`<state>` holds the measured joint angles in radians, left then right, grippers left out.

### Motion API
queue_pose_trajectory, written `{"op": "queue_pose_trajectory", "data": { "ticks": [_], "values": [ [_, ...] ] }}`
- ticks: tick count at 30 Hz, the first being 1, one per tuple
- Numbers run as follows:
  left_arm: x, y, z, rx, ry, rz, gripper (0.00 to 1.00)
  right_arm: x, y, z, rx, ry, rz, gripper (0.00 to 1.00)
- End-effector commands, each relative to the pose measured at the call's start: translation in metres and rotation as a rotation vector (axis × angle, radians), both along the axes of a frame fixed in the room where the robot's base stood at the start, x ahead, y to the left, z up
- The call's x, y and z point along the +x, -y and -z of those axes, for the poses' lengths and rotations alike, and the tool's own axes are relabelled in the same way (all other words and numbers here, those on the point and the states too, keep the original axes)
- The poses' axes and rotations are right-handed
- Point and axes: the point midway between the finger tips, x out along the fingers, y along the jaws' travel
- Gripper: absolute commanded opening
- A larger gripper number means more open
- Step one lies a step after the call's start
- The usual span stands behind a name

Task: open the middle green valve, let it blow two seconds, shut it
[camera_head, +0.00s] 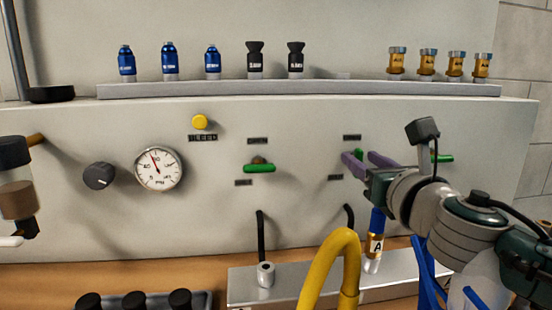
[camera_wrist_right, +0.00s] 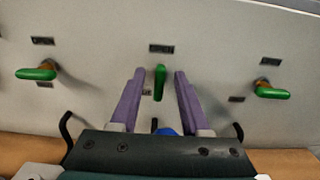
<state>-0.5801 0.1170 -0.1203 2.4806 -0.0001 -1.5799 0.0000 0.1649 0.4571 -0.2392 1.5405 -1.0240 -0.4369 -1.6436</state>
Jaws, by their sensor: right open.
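The middle green valve (camera_wrist_right: 160,84) has its handle upright in the right wrist view, crosswise to its two neighbours. In the head view only a bit of it (camera_head: 358,153) shows between my purple fingers. My right gripper (camera_head: 366,161) is open, with one finger on each side of the handle; it also shows in the right wrist view (camera_wrist_right: 159,76). A gap shows between the handle and each finger. The left green valve (camera_head: 259,168) and the right green valve (camera_wrist_right: 271,93) have level handles. My left gripper is not in view.
A pressure gauge (camera_head: 158,168), a black knob (camera_head: 99,176) and a yellow button (camera_head: 200,122) are on the panel. A yellow hose (camera_head: 341,250) arches in front.

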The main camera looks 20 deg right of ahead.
Motion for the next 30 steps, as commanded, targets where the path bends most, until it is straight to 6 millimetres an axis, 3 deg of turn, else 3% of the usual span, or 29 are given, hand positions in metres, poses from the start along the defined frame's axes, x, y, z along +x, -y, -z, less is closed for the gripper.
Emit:
{"op": "queue_pose_trajectory", "data": {
  "ticks": [8, 20, 30],
  "values": [
    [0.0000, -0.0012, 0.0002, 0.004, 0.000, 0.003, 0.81, 0.0013, 0.0001, 0.0000, 0.001, 0.000, -0.001, 0.46],
    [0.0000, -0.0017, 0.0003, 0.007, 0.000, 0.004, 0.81, 0.0012, 0.0003, -0.0001, 0.001, 0.000, 0.000, 0.01],
    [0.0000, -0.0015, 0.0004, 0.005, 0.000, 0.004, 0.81, 0.0011, 0.0003, -0.0001, 0.000, 0.000, 0.000, 0.00]
  ]
}}
